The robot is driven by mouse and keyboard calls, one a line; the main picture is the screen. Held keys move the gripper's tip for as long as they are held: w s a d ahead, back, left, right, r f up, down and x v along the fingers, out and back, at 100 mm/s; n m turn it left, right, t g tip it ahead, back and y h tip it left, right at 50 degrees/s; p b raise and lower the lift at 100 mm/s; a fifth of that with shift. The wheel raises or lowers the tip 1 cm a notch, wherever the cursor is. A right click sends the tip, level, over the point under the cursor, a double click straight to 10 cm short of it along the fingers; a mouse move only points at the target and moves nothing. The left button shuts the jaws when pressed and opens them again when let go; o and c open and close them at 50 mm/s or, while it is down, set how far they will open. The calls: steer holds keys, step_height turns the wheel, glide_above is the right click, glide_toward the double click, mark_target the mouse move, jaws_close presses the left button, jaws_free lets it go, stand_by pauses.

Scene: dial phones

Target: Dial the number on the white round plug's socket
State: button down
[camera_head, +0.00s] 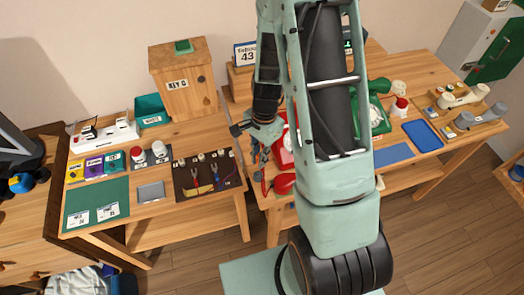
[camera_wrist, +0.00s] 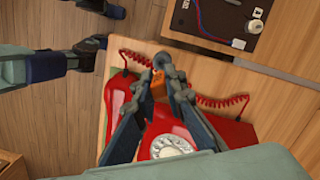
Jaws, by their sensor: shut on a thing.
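My gripper (camera_head: 262,165) is low over the front left of the right table, beside the red phone (camera_head: 284,152). In the wrist view its fingers (camera_wrist: 165,72) come together over a small orange-brown piece (camera_wrist: 158,88), mostly hidden between them. The red phone (camera_wrist: 235,130) is partly covered by the fingers, with its white dial (camera_wrist: 170,148) showing between them. The red handset (camera_wrist: 118,108) lies off the phone at the table's edge; it also shows in the head view (camera_head: 283,183). A dark socket board (camera_head: 207,182) on the left table carries wires and white round parts; its numbers are unreadable.
A green phone (camera_head: 378,118) stands right of my arm, partly hidden. A blue tray (camera_head: 423,135) and grey and cream handset-like things (camera_head: 482,116) lie farther right. A gap separates the two tables.

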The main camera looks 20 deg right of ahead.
steer(key=shift+a+f, duration=0.25)
steer(key=shift+a, duration=0.05)
steer(key=shift+f+b, duration=1.25)
steer(key=shift+f, duration=0.35)
steer(key=shift+f+b, duration=1.25)
stand_by(0.6)
steer(key=c, duration=1.9)
jaws_free()
steer(key=shift+r, duration=0.1)
step_height(320, 180, up, 12)
steer(key=d, duration=0.1)
steer(key=shift+w+d, duration=0.15)
steer(key=shift+w, duration=0.2)
